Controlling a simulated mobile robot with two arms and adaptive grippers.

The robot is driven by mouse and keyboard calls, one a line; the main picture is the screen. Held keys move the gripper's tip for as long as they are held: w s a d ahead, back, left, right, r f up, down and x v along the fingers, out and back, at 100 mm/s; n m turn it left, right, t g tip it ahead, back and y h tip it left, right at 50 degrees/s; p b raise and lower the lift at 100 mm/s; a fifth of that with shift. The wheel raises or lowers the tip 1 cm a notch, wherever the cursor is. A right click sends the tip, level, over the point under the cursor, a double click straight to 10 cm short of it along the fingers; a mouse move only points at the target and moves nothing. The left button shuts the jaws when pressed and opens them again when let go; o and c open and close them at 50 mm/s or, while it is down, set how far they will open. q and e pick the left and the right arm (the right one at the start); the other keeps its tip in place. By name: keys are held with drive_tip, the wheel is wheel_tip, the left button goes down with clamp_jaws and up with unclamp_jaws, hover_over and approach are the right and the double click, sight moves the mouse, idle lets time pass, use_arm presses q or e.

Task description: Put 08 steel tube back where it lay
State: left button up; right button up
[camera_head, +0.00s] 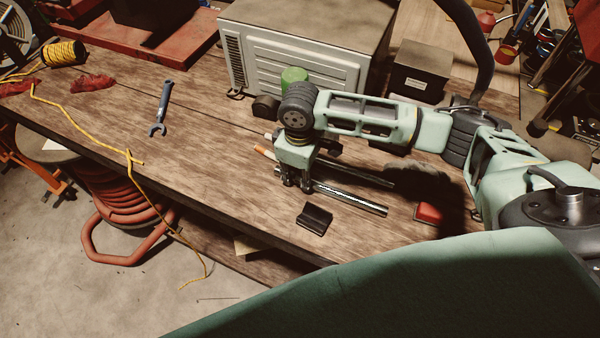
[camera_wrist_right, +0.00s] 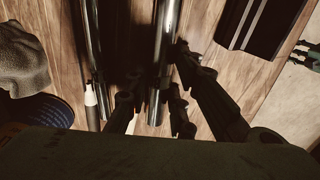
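Two steel tubes lie side by side on the wooden workbench (camera_head: 215,165). The near tube (camera_head: 350,200) runs to the right from my right gripper (camera_head: 296,184); the far tube (camera_head: 365,175) lies behind it. No number is readable on either. In the right wrist view, one tube (camera_wrist_right: 167,35) passes between the fingers of my right gripper (camera_wrist_right: 155,98), with a gap visible beside its end. The fingers look open around it, low at the bench. The other tube (camera_wrist_right: 91,40) lies left of the fingers. My left gripper is not in view.
A dark block (camera_head: 314,219) lies just in front of the gripper, near the bench edge. A red object (camera_head: 429,213) lies to the right. A white ribbed box (camera_head: 300,55) and green cylinder (camera_head: 294,77) stand behind. A blue wrench (camera_head: 161,110) lies left, with clear bench between.

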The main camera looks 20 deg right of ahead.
drive_tip(key=o, duration=0.3)
drive_tip(key=shift+o, duration=0.2)
wheel_tip(320, 180, up, 12)
idle(0.4)
